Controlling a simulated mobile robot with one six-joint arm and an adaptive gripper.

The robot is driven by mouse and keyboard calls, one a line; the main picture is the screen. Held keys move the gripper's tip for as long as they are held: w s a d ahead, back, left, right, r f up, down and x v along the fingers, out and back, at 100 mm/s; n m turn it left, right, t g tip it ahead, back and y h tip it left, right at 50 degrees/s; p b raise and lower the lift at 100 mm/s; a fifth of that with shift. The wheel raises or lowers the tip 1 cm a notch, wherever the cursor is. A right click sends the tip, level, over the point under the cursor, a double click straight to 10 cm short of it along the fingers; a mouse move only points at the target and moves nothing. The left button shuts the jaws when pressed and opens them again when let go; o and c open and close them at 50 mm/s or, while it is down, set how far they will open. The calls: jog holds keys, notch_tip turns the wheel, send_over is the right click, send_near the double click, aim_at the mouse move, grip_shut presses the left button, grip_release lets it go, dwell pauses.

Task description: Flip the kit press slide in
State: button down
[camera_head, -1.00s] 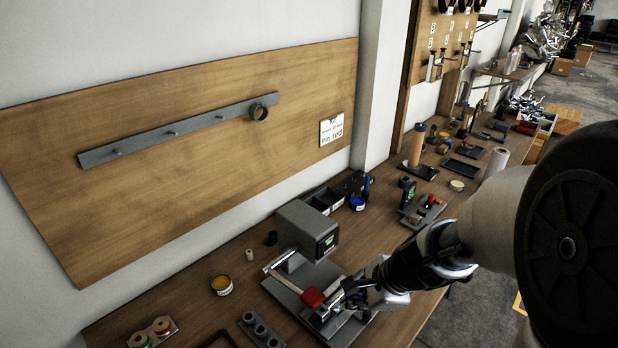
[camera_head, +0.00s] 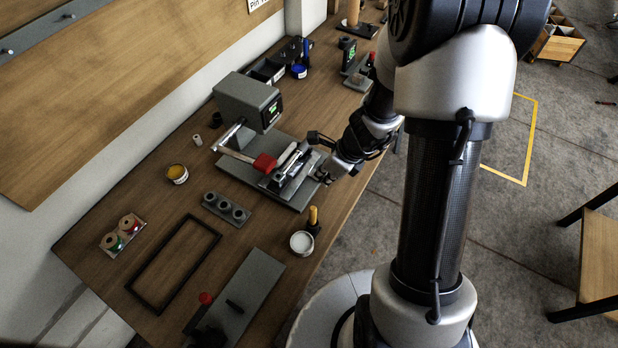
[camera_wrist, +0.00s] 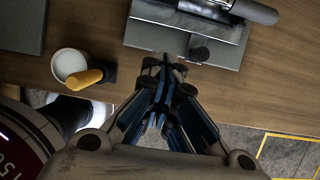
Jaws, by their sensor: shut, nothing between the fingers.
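The kit press is a grey box-like head (camera_head: 245,98) with a small green display, standing on a flat grey base plate (camera_head: 232,168). A light bar with a red block (camera_head: 265,162) at its end lies over the plate. To its right, a silver and dark slide-like part (camera_head: 292,168) sits on the plate. Its silver body and dark rounded end (camera_wrist: 255,11) show at the top of the wrist view. My gripper (camera_wrist: 165,68) is shut and empty, just off the plate's front edge, near a small dark knob (camera_wrist: 199,52). In the head view, my gripper (camera_head: 322,175) is partly hard to make out.
A white round tin (camera_head: 301,242) and an upright yellow-handled tool (camera_head: 313,218) stand near the table's front edge. A grey three-cup holder (camera_head: 226,208), a black frame (camera_head: 175,262) and a yellow tin (camera_head: 177,173) lie left.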

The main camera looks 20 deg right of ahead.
aim_at(297, 185)
jog(key=b+x, duration=0.5)
jog(key=x, duration=0.5)
jog(key=shift+a+f+b, duration=0.1)
jog(key=shift+b, duration=0.2)
jog(key=shift+w+a+r+p, duration=0.2)
jog(key=shift+w+a+p, duration=0.1)
jog(key=shift+w+a, duration=0.15)
jog(key=shift+w+a+r+p, duration=0.2)
jog(key=shift+w+a+p, duration=0.1)
jog(key=shift+w, duration=0.2)
jog(key=shift+w+a, duration=0.4)
jog(key=shift+w, duration=0.1)
jog(key=w+a+p, duration=0.8)
jog(key=w, duration=0.1)
jog(key=shift+w, duration=0.15)
jog(key=shift+w+a+f, duration=0.1)
jog(key=shift+w+a, duration=0.1)
jog(key=shift+a, duration=0.05)
jog(key=shift+s+d, duration=0.15)
jog(key=shift+d, duration=0.05)
